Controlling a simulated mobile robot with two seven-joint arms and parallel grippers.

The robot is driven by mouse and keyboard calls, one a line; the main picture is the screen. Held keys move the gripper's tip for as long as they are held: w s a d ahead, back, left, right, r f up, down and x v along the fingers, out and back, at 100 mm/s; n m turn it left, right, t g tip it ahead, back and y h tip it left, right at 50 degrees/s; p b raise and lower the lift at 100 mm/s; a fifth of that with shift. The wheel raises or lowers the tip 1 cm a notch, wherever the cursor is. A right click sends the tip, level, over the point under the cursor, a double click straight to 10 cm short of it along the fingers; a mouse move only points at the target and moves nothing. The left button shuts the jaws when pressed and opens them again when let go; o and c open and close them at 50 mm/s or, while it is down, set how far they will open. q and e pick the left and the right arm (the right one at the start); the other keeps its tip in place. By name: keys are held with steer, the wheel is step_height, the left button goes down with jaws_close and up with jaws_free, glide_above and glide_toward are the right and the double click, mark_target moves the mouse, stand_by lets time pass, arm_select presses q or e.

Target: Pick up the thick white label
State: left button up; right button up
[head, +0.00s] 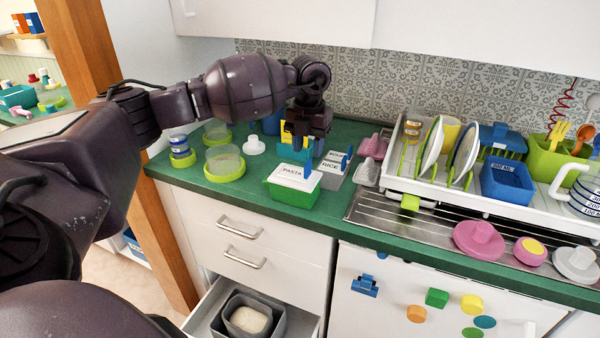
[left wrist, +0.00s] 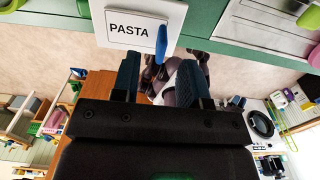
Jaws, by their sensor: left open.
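A white label (head: 294,176) reading PASTA lies on top of a green box (head: 292,197) on the counter. A blue upright tab (head: 308,169) stands at its right edge. In the left wrist view the PASTA label (left wrist: 130,30) fills the upper middle, with the blue tab (left wrist: 161,43) beside it. A second white label (head: 331,167) reading RICE lies on a grey box just right of it. My left gripper (head: 303,140) hangs above and behind the PASTA label. Its jaws (left wrist: 158,80) are open, with no object seen held between them. My right gripper is in neither view.
A drying rack (head: 485,195) with plates and a blue tub stands to the right. Clear containers with green bases (head: 224,162) stand to the left. A drawer (head: 210,303) below is open. The green counter (head: 235,195) in front of the containers is clear.

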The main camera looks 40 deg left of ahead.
mark_target(308, 162)
arm_select(q)
steer(key=f, duration=0.4)
steer(key=shift+s+d, duration=0.2)
steer(key=shift+s, duration=0.05)
steer(key=shift+f, duration=0.5)
jaws_close()
